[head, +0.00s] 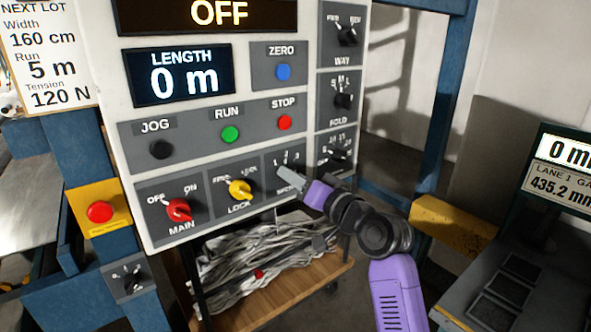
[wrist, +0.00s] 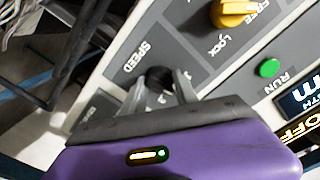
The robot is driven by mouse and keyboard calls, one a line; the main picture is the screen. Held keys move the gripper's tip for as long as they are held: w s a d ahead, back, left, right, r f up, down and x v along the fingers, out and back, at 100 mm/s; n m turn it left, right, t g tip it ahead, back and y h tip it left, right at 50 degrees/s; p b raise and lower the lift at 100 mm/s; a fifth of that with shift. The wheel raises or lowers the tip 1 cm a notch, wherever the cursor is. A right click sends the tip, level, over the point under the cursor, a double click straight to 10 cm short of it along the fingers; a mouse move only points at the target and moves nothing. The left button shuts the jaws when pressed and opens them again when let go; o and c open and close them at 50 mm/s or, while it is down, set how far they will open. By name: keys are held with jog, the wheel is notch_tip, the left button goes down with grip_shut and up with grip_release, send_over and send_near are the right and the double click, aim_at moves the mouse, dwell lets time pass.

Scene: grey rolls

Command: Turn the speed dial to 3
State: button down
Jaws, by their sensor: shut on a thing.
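The speed dial (wrist: 158,75) is a black knob on a grey plate lettered SPEED, seen in the wrist view. My gripper (wrist: 160,88) is shut on it, one finger on each side. In the head view my gripper (head: 287,180) reaches the speed plate (head: 272,160) from the lower right and covers the knob. The numbers 1, 2 and 3 show above it in the head view. The dial's pointer is hidden by my fingers, so I cannot tell which number it points at.
The yellow lock knob (head: 240,190) and red main knob (head: 178,209) sit left of the speed plate. Black fold (head: 343,100) and way (head: 347,37) knobs are at upper right. Jog, run (head: 230,134) and stop (head: 285,122) buttons are above. A wooden cart (head: 290,293) stands below.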

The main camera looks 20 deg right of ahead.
jog(key=m+p, duration=0.4)
jog(key=m, duration=0.1)
jog(key=shift+r+m, duration=0.2)
jog(key=shift+m, duration=0.1)
jog(key=m+p, duration=0.4)
jog(key=m, duration=0.1)
jog(key=shift+f, duration=0.1)
jog(key=shift+m, duration=0.3)
jog(key=c, duration=0.9)
grip_release()
jog(key=shift+c, duration=0.2)
jog(key=shift+s, duration=0.1)
jog(key=b+v, duration=0.1)
jog(key=v, duration=0.6)
jog(key=shift+s, duration=0.3)
jog(key=shift+d, duration=0.1)
